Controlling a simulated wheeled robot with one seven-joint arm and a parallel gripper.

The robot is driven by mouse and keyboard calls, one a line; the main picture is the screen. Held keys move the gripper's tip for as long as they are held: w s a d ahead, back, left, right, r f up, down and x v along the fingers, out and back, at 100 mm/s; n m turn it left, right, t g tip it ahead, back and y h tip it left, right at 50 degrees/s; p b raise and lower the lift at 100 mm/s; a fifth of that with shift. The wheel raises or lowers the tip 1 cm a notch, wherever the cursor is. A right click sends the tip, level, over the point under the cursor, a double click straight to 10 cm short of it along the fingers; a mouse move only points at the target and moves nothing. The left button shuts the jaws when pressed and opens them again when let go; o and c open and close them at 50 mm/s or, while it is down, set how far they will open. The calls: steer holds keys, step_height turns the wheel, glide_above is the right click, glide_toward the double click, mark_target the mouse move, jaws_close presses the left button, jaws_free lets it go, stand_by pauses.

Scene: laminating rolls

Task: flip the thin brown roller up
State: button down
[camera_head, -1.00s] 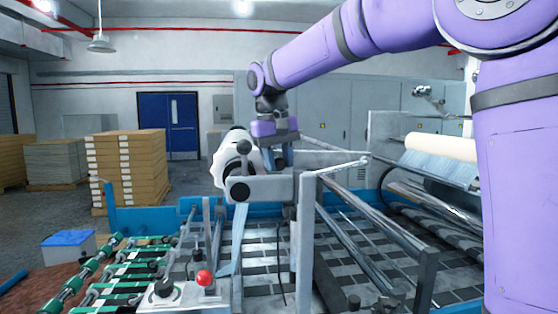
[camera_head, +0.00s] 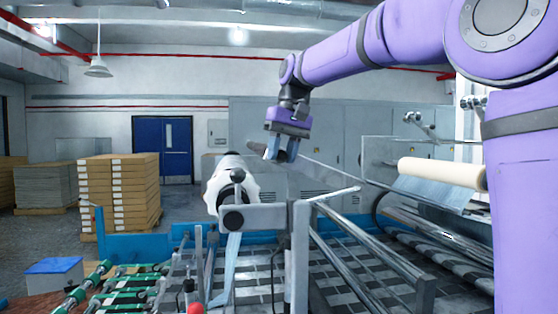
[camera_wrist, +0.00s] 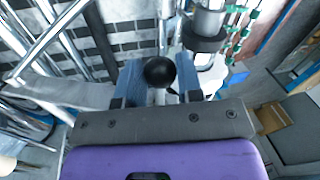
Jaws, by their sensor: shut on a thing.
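My gripper (camera_head: 283,152) has blue fingers and is above the machine, right of the white roll (camera_head: 222,190). It is shut on a thin brown-grey roller (camera_head: 340,169). The part between the fingers is hidden. In the wrist view, a round black end (camera_wrist: 160,72) shows between the fingers of my gripper (camera_wrist: 162,85).
A cream roll (camera_head: 440,172) lies on the machine's right side. A grey upright post (camera_head: 300,260) and slanted metal bars (camera_head: 375,265) stand in front. Green-wheeled rods (camera_head: 110,285) are at lower left. Stacked cartons (camera_head: 120,190) stand behind.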

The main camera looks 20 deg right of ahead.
steer(key=shift+d+r, duration=0.1)
steer(key=shift+r, duration=0.2)
steer(key=c, duration=0.8)
jaws_free()
steer(key=v, duration=1)
steer(key=shift+s+d+r, duration=0.1)
steer(key=shift+s+r, duration=0.05)
steer(key=shift+r, duration=0.15)
steer(key=shift+s, duration=0.1)
